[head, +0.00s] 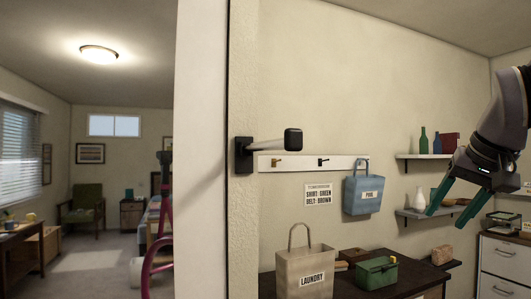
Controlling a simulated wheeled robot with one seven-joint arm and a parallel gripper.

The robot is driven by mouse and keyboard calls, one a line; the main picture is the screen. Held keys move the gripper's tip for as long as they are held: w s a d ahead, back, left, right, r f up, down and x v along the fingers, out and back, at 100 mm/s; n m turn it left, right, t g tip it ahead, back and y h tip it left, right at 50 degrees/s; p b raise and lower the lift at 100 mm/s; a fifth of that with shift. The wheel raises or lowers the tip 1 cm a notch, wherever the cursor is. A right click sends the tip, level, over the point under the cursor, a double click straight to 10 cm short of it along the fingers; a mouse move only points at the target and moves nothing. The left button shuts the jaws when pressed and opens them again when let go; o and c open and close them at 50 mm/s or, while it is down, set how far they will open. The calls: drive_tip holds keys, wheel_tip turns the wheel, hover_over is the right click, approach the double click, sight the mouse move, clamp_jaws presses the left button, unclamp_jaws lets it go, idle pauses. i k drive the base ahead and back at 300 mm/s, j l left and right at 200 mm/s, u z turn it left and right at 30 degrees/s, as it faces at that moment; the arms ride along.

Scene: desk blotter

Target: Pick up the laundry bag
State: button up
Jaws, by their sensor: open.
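The laundry bag (304,264) is beige with an upright loop handle and a white label reading LAUNDRY. It stands at the bottom centre of the head view, at the left end of a dark table, and its lower part is cut off by the frame edge. My gripper (449,205) is at the upper right, above and to the right of the bag and well apart from it. Its two teal fingers are spread and nothing is between them.
A blue bag (363,195) hangs from the white hook rail (313,163). A green box (377,272) is on the dark table (402,287), right of the laundry bag. Wall shelves (424,156) with bottles are behind my gripper. A white door edge (203,150) stands at left.

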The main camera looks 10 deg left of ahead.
sight(307, 271)
drive_tip(key=i+l+u, duration=0.3)
drive_tip(key=i+l, duration=0.25)
drive_tip(key=i+l+u, duration=0.35)
drive_tip(key=i+l, duration=0.15)
drive_tip(key=l, duration=0.15)
drive_tip(key=i+l+u, duration=0.3)
drive_tip(key=l, duration=0.45)
drive_tip(key=i+l+u, duration=0.15)
drive_tip(key=i+l, duration=0.15)
drive_tip(key=l, duration=0.15)
